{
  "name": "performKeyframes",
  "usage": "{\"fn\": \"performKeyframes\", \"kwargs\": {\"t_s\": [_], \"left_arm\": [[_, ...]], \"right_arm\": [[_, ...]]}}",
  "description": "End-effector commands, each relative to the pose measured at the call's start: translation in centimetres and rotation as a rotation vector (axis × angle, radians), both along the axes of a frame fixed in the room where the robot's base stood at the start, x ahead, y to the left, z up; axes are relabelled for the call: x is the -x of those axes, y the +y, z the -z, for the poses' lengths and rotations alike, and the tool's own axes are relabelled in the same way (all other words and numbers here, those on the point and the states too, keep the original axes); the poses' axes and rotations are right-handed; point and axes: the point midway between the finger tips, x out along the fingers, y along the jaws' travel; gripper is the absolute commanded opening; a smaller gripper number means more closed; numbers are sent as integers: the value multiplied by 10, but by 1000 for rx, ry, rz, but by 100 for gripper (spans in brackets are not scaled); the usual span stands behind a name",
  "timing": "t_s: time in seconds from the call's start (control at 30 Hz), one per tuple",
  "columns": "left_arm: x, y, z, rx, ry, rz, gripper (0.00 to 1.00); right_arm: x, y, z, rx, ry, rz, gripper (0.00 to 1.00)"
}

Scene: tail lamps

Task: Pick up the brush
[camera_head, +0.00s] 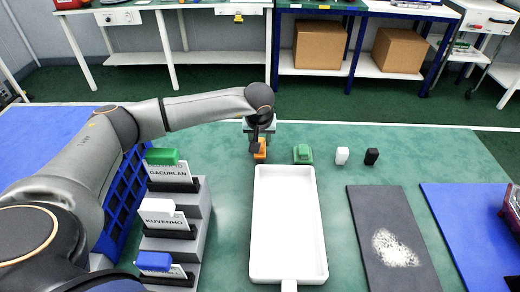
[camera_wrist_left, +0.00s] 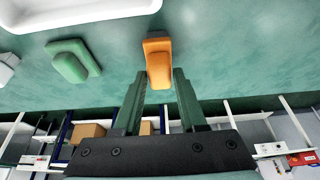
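An orange block with a raised grip, apparently the brush (camera_head: 260,148), stands on the green table behind the white tray. It also shows in the left wrist view (camera_wrist_left: 158,62). My left gripper (camera_head: 258,140) is above and around its near part. In the left wrist view the two fingers of the gripper (camera_wrist_left: 158,85) are apart, with the orange brush between and just beyond their tips. I see no clear contact. A similar green block (camera_head: 303,153) stands to the right of it and shows in the wrist view (camera_wrist_left: 73,60). My right gripper is not in view.
The white tray (camera_head: 260,225) lies in front of the blocks. A white block (camera_head: 342,155) and a black block (camera_head: 372,156) stand to the right. A grey stepped rack (camera_head: 197,222) with labelled cards is at left. A dark mat (camera_head: 372,225) with white powder and a blue mat (camera_head: 465,225) lie right.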

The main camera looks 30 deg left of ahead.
Motion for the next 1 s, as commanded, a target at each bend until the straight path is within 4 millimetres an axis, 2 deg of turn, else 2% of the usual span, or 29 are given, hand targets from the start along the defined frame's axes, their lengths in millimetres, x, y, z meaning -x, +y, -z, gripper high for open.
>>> {"fn": "performKeyframes", "kwargs": {"t_s": [0.03, 0.33, 0.77, 1.0], "left_arm": [[0, 0, 0, 0, 0, 0, 34], [0, 0, 0, 0, 0, 0, 0], [0, 0, -1, 1, -2, -1, 0], [-1, 0, -19, 0, -5, 1, 0]], "right_arm": [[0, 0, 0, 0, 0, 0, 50], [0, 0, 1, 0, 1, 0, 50], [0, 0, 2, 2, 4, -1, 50], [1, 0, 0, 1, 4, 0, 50]]}}
